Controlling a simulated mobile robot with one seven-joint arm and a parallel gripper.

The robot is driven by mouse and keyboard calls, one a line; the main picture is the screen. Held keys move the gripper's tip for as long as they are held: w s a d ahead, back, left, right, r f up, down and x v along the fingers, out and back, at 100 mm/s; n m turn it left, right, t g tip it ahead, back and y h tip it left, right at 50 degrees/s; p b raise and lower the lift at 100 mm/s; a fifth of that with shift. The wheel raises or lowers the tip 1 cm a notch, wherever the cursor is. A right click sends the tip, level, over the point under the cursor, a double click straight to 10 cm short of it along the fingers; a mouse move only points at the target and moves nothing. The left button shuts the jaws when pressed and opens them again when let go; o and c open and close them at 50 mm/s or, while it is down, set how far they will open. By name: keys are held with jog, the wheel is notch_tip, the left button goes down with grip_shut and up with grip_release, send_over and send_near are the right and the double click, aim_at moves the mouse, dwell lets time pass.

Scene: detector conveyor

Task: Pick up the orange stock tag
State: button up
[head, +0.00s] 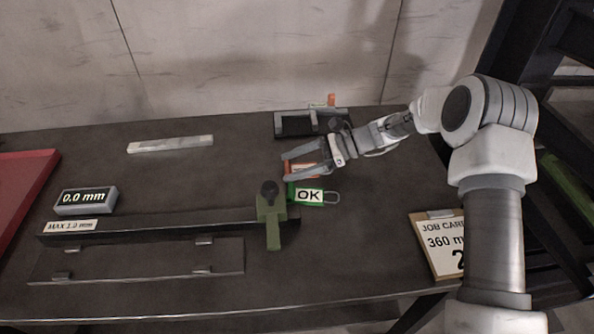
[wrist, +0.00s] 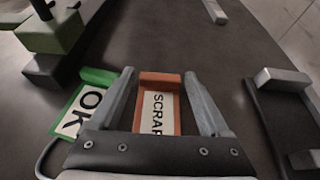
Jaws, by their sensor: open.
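An orange-framed tag (wrist: 160,79) with a white face reading "SCRAP" lies between the two fingers of my gripper (wrist: 159,75) in the wrist view. The lower part of the tag is hidden behind the gripper body. In the head view the tag (head: 291,169) is mostly covered by my gripper (head: 287,166), only some orange showing between the fingers. My gripper is open, with one finger on each side of the tag and a gap to each. Whether the tag still rests on the table is hard to tell.
A green "OK" tag (head: 309,196) with a wire loop lies close beside the gripper. A dark tray (head: 295,126) with a small orange piece (head: 331,99) at its back stands behind. The green-clamped gauge rail (head: 150,222) is at left, a job card (head: 434,258) at right.

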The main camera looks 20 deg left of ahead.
jog(key=shift+s+a+f, duration=0.1)
jog(key=shift+a+f, duration=0.05)
jog(key=shift+a, duration=0.1)
jog(key=c, duration=1.1)
